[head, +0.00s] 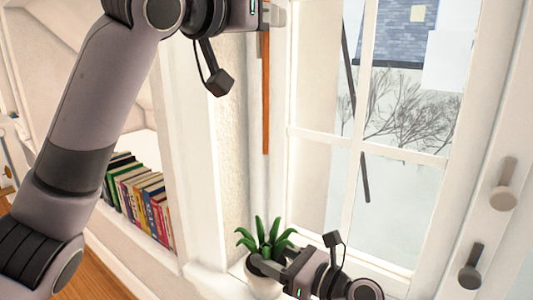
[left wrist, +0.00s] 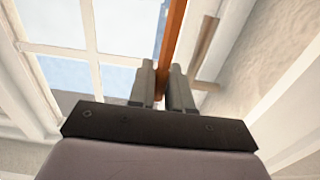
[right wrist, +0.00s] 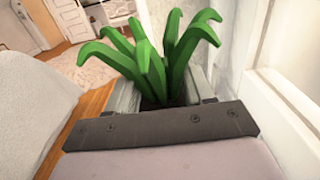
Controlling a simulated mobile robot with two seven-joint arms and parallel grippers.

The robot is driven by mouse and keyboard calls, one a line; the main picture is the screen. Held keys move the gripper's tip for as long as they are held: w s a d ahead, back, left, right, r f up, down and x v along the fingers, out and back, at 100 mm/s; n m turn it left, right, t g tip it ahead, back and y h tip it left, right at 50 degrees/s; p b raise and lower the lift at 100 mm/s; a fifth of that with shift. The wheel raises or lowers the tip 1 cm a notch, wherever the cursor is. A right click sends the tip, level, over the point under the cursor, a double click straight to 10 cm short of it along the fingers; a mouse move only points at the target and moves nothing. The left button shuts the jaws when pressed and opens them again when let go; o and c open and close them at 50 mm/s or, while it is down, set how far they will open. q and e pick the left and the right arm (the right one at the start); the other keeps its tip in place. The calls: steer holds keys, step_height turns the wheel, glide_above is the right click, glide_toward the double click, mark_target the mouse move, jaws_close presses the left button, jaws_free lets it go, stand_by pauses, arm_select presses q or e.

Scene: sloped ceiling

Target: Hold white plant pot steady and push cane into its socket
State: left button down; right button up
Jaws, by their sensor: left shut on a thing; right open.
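The orange-brown cane (head: 266,95) hangs upright in the head view, its lower end above the plant with a gap between. My left gripper (head: 266,10) is shut on it near the top of the picture. In the left wrist view the cane (left wrist: 172,35) passes between the fingertips (left wrist: 161,72). The white plant pot (head: 262,285) with green leaves stands at the bottom of the head view, partly hidden by my right gripper (head: 262,264). In the right wrist view the open fingers (right wrist: 160,92) stand either side of the plant (right wrist: 165,58). The socket is hidden, and contact with the pot cannot be told.
A paned window (head: 390,150) fills the right side behind the pot, with two handles (head: 503,185) on the frame at far right. A row of books (head: 140,198) stands in a recess at the left. A white wall edge (head: 198,150) lies between.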

mark_target(264, 103)
steer(key=shift+x, duration=0.8)
jaws_close()
arm_select(q)
steer(key=shift+m+g+h, duration=0.3)
steer(key=shift+h, duration=0.1)
step_height(264, 103, down, 13)
steer(key=shift+r, duration=0.1)
